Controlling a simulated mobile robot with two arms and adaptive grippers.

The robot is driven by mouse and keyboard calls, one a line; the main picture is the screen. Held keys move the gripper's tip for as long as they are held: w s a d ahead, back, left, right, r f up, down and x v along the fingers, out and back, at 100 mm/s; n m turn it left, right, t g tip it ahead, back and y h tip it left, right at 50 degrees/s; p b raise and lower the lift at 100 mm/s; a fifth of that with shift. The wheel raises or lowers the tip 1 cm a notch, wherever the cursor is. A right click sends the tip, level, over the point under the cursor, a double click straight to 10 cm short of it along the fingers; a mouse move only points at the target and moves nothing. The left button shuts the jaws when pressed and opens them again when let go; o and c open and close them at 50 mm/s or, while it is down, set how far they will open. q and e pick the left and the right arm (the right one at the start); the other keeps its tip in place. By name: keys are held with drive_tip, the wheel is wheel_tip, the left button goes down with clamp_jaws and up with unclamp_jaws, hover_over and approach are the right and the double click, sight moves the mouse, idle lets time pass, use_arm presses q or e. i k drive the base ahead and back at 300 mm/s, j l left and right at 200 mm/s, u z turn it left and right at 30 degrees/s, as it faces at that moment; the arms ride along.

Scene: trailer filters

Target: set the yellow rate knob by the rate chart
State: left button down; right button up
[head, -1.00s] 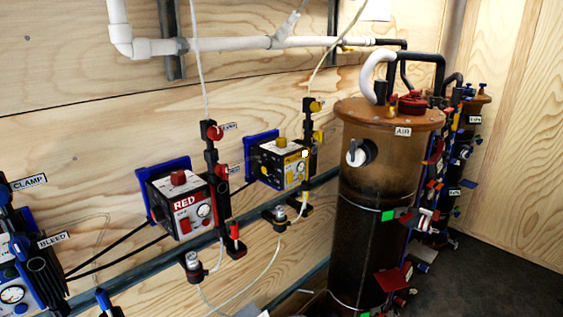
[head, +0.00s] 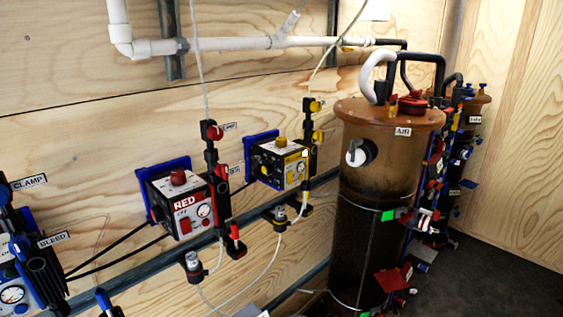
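The yellow unit (head: 279,162) is mounted on a blue bracket on the plywood wall, near the middle of the head view. I cannot make out a rate chart; a blank-looking pale sheet (head: 376,9) shows at the top edge. Neither of my grippers is in view.
A red unit (head: 181,203) with a red knob hangs left of the yellow one. A blue unit (head: 22,284) is at the lower left. A brown tank (head: 375,215) labelled AIR stands at the right, with valves on its side. White pipe (head: 232,43) runs above.

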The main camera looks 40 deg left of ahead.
sight(280, 142)
drive_tip(key=u, duration=1.3)
